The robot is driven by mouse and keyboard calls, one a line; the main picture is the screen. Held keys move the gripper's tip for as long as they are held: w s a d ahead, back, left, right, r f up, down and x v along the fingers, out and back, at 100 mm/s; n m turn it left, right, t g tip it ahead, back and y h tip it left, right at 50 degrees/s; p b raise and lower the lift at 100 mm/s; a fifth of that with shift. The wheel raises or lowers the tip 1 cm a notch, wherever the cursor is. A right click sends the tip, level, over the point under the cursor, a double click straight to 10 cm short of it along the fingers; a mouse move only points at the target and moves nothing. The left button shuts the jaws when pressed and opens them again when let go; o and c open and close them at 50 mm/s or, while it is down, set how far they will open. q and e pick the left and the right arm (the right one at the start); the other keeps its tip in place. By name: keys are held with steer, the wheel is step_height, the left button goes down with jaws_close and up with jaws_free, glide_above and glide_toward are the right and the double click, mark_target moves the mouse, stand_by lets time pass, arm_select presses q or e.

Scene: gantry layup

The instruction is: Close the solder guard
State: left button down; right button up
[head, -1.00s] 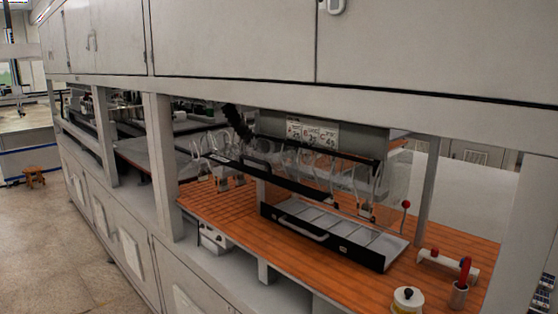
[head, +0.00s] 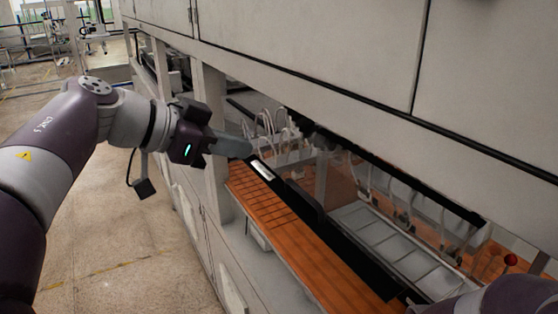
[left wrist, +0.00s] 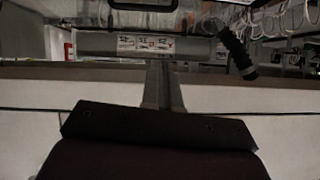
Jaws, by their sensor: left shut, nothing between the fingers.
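The solder guard appears to be the clear panel with a long black bar (head: 320,232) along its edge, set in the bench opening under the cabinets. I cannot tell how far open it stands. My left gripper (head: 246,150) comes in from the left, shut and empty, its tips by the far left end of the black bar. I cannot tell whether they touch it. In the left wrist view the gripper (left wrist: 163,72) points forward, with a ribbed black grip (left wrist: 237,52) to its right, apart from the fingers. My right gripper is out of view.
A compartmented tray (head: 388,240) lies behind the bar. An orange slatted mat (head: 275,215) covers the bench. Cabinets (head: 310,45) overhang the opening, and a post (head: 212,130) stands beside my left gripper. A red-knobbed lever (head: 510,260) is at right. Floor at left is free.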

mark_target(288, 181)
arm_select(q)
steer(key=shift+n, duration=0.4)
steer(key=w+d+f, duration=0.1)
steer(key=d+f, duration=0.1)
steer(key=w+d+f+p, duration=0.1)
steer(key=d+f, duration=0.2)
steer(key=w+d+f+p, duration=0.1)
steer(key=d+f, duration=0.2)
steer(key=shift+w+d+f, duration=0.15)
steer(key=shift+w+f, duration=0.05)
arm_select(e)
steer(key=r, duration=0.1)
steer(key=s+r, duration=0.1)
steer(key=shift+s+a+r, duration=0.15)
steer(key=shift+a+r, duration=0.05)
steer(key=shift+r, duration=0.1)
arm_select(q)
steer(key=shift+s, duration=0.15)
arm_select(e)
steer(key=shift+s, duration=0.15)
